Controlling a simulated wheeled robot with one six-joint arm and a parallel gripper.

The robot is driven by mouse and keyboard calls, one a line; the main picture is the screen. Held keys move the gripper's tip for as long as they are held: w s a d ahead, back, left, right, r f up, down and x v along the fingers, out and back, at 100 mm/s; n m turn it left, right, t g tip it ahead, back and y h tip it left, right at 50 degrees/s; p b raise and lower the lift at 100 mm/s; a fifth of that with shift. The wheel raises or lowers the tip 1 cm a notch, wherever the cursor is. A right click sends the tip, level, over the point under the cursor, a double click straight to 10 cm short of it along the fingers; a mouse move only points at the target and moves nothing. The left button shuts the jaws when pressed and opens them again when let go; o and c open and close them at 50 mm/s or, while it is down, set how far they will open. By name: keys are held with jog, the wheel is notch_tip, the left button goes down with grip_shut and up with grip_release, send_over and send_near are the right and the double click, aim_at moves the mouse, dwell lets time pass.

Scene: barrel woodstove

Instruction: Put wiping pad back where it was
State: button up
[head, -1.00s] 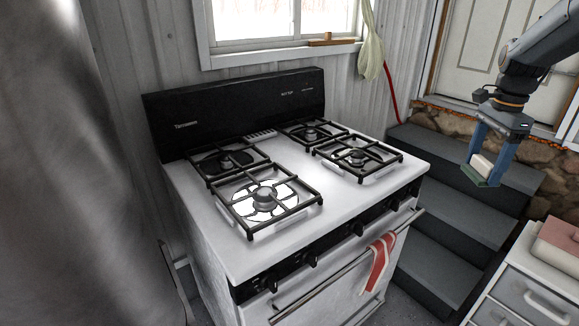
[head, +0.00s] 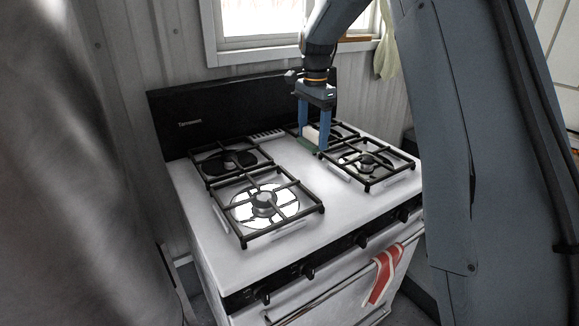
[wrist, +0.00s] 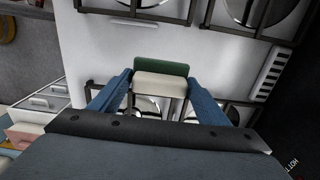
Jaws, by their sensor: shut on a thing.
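The wiping pad (wrist: 160,83) is a small block with a cream body and a green face. My gripper (head: 315,141) is shut on it, with a blue finger at each side, as the wrist view also shows. In the head view the pad (head: 310,135) is over the back right part of the stove top (head: 289,180), between the burner grates. In the wrist view the green face points away from the gripper. I cannot tell whether the pad touches the stove.
Black grates stand up from the stove top, including the front left grate (head: 266,203) and the right grate (head: 366,160). A black backguard (head: 225,115) rises behind. A red and white towel (head: 383,275) hangs on the oven handle. The white middle strip is clear.

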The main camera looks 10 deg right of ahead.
aim_at(310, 131)
jog(key=f, duration=0.2)
jog(key=a+f+p, duration=0.1)
jog(key=f, duration=0.2)
jog(key=shift+f, duration=0.35)
jog(key=shift+f+p, duration=0.65)
jog(key=shift+f, duration=1.1)
jog(key=o, duration=1.1)
notch_tip(310, 131, up, 12)
jog(key=b, duration=0.3)
